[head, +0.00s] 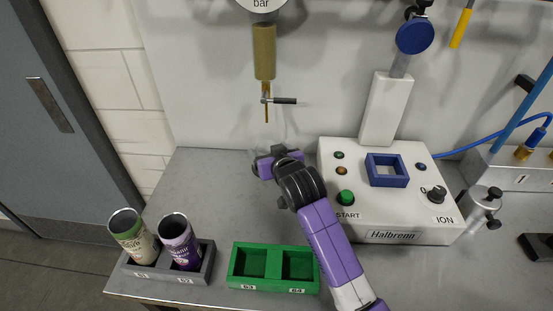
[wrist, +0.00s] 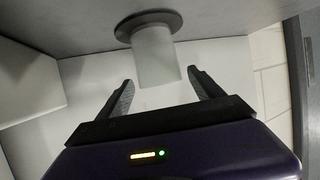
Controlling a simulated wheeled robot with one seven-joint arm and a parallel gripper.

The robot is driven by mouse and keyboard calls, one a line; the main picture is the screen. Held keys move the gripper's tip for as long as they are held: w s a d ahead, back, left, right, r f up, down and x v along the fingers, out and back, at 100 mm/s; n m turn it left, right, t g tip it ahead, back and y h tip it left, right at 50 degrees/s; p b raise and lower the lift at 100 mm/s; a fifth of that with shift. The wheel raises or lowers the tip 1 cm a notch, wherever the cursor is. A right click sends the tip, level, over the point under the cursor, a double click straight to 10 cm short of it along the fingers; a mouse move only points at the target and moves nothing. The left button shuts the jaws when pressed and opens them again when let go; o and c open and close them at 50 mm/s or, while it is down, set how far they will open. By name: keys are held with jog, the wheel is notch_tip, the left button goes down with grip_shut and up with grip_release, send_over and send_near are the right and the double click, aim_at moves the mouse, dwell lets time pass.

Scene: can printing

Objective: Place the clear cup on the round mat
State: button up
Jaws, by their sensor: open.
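The clear cup (wrist: 156,60) is a pale translucent cylinder in the wrist view, where the scene appears upside down. One end of it meets the dark round mat (wrist: 128,27), and it appears to stand upright there. My gripper (wrist: 161,77) is open, with one finger on each side of the cup's free end and visible gaps between. In the head view my gripper (head: 270,163) is over the back of the bench, left of the white machine. I cannot make out the cup or the mat there; my gripper and wrist cover that spot.
The white machine (head: 385,230) with a blue square frame (head: 386,156) stands close right of my gripper. A grey holder (head: 206,262) with two printed cans and an empty green two-pocket tray (head: 272,246) are at the front. A gauge pipe with a tap (head: 265,100) hangs above.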

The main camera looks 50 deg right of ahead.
jog(key=v, duration=0.9)
jog(key=shift+s+r, duration=0.15)
jog(key=shift+s, duration=0.15)
jog(key=shift+s+a, duration=0.1)
jog(key=shift+a, duration=0.05)
